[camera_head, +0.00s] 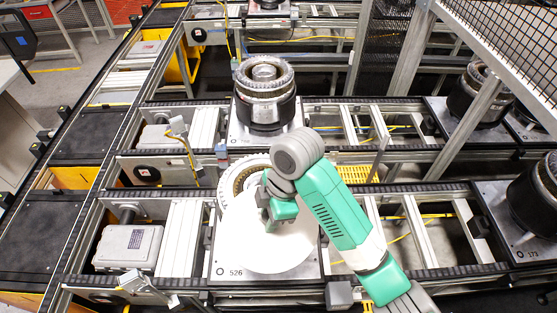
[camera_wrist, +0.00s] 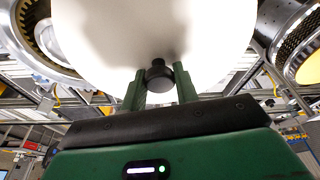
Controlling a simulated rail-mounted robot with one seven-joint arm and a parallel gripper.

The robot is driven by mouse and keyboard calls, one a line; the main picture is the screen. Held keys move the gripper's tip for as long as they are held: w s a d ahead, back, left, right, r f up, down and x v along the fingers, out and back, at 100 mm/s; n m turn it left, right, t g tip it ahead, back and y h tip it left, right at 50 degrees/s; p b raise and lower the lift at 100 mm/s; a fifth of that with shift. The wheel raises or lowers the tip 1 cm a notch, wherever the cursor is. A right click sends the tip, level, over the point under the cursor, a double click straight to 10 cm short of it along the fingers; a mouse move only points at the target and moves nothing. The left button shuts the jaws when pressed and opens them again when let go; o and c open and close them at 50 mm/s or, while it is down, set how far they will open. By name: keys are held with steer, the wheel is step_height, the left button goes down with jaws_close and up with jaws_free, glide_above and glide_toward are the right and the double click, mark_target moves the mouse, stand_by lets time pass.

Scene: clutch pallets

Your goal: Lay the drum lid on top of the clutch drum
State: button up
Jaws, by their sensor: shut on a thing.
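The drum lid (camera_head: 265,255) is a white disc over the front middle pallet, marked 526. It also fills the top of the wrist view (camera_wrist: 110,30). My gripper (camera_head: 271,222) is shut on the lid's dark knob (camera_wrist: 158,72), between its two green fingers in the wrist view. Behind the lid, the clutch drum (camera_head: 236,176) shows only its far left rim, with a brassy toothed inside; the lid hides the rest. An open drum with a toothed ring (camera_wrist: 28,30) shows at the wrist view's upper left. The gap between lid and drum cannot be judged.
Another drum (camera_head: 265,110) stands on the pallet behind, and further drums (camera_head: 475,98) stand at the right. A grey box (camera_head: 128,248) sits left of the front pallet (camera_head: 232,262). A mesh guard (camera_head: 500,40) overhangs the upper right. Conveyor rails surround the pallets.

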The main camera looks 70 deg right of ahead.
steer(key=w+d+b, duration=0.2)
steer(key=d, duration=0.1)
steer(key=w+d+f+b, duration=0.1)
steer(key=w+d+b, duration=0.1)
steer(key=d, duration=0.2)
steer(key=w+d+f+b, duration=0.1)
steer(key=w+d+b, duration=0.1)
steer(key=d+b, duration=0.1)
steer(key=shift+w+d+f, duration=0.2)
steer(key=shift+w+d, duration=0.2)
steer(key=shift+d, duration=0.1)
steer(key=shift+w+d+r+p, duration=0.2)
steer(key=shift+d+r+p, duration=0.1)
steer(key=shift+d+p, duration=0.2)
steer(key=shift+w+d+r+p, duration=0.25)
steer(key=shift+d+p, duration=0.1)
steer(key=shift+d, duration=0.4)
steer(key=shift+f+p, duration=0.7)
steer(key=shift+f, duration=1.3)
steer(key=o, duration=1.1)
